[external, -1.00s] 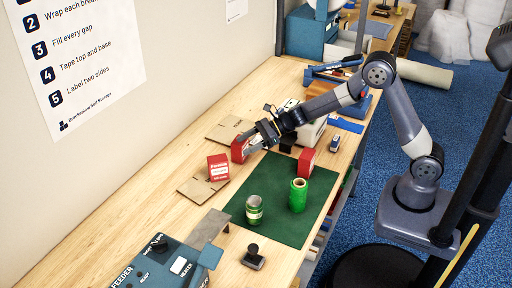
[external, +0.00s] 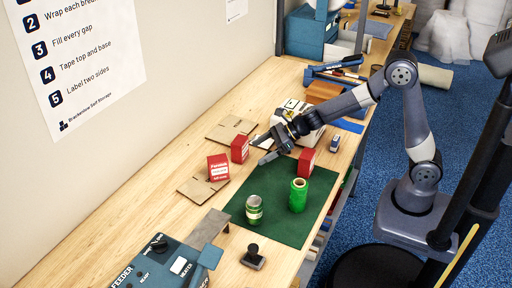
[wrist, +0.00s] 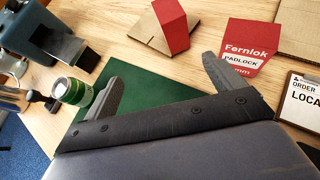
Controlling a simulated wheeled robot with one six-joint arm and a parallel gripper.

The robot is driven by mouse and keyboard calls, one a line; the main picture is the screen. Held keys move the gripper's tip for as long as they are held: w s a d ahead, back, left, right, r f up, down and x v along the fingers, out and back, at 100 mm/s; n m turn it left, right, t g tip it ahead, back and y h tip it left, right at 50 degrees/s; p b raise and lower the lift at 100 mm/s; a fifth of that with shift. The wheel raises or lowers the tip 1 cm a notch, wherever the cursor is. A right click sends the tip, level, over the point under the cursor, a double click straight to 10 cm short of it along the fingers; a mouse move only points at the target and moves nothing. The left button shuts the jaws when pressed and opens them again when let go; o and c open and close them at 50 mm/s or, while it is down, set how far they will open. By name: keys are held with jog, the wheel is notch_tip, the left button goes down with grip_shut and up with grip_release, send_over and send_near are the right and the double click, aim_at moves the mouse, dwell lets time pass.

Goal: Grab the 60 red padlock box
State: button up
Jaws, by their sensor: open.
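Three red padlock boxes stand on the bench. One red box (external: 240,149) is just left of my gripper (external: 265,149); in the wrist view it appears to be the box (wrist: 245,47) reading "Fernlok PADLOCK", just beyond the right fingertip. Another red box (external: 218,167) stands by a cardboard piece and shows at the top of the wrist view (wrist: 172,25). The third red box (external: 307,162) is at the mat's right edge, outside the wrist view. My gripper is open and empty, also seen in the wrist view (wrist: 160,85). No size number is readable on any box.
A green mat (external: 275,225) holds a green roll (external: 298,196) and a green-and-white can (external: 254,210). A clipboard (wrist: 302,105) lies right of the labelled box in the wrist view. Flat cardboard (external: 226,128), a stamp (external: 253,258) and a feeder machine (external: 165,265) are nearby.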

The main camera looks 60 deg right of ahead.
aim_at(313, 155)
jog(key=s+d+f+m+t+h+b, duration=0.1)
jog(key=s+d+m+t+h+b, duration=0.25)
jog(key=s, duration=0.75)
jog(key=s+d+f+m+t+h+b, duration=0.1)
jog(key=s+d+m+h+b, duration=0.25)
jog(key=s+d, duration=0.6)
jog(key=a+b, duration=0.1)
jog(key=w+a+f+b, duration=0.1)
jog(key=a+b, duration=0.1)
jog(key=shift+w+f, duration=0.45)
jog(key=shift+w, duration=0.4)
jog(key=x, duration=0.1)
jog(key=b+x, duration=0.2)
jog(key=x, duration=0.1)
jog(key=shift+w+d, duration=0.1)
jog(key=shift+d, duration=0.25)
jog(key=shift+w+f, duration=0.1)
jog(key=shift+w, duration=0.35)
jog(key=shift+c, duration=0.2)
jog(key=c, duration=1.2)
